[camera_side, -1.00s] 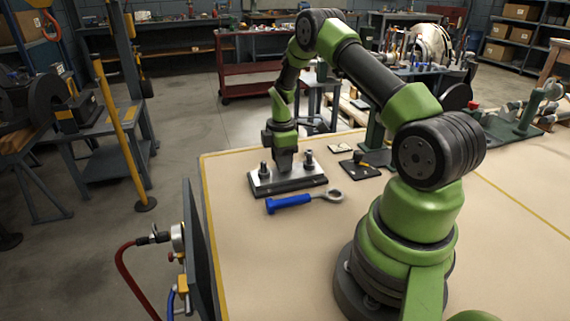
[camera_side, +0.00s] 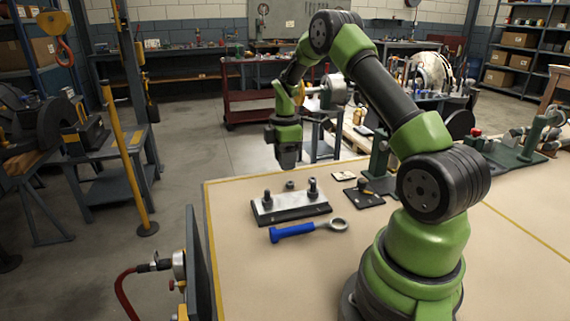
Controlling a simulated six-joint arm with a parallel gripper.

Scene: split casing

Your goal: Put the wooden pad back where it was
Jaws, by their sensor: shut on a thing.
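My gripper (camera_side: 287,166) is raised above the far side of the metal plate (camera_side: 290,210) and is apart from it. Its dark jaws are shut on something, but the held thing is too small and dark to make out. I cannot clearly identify a wooden pad in this view. The metal plate lies on a dark base on the tan table, with an upright bolt (camera_side: 267,200) at its left and another bolt (camera_side: 312,189) at its right. A small dark stud or nut (camera_side: 290,185) shows at the plate's far edge.
A small pale piece (camera_side: 343,176) and a dark flat plate (camera_side: 363,197) lie to the right. The table front (camera_side: 300,280) is clear. A dark upright panel (camera_side: 198,265) stands at the left edge.

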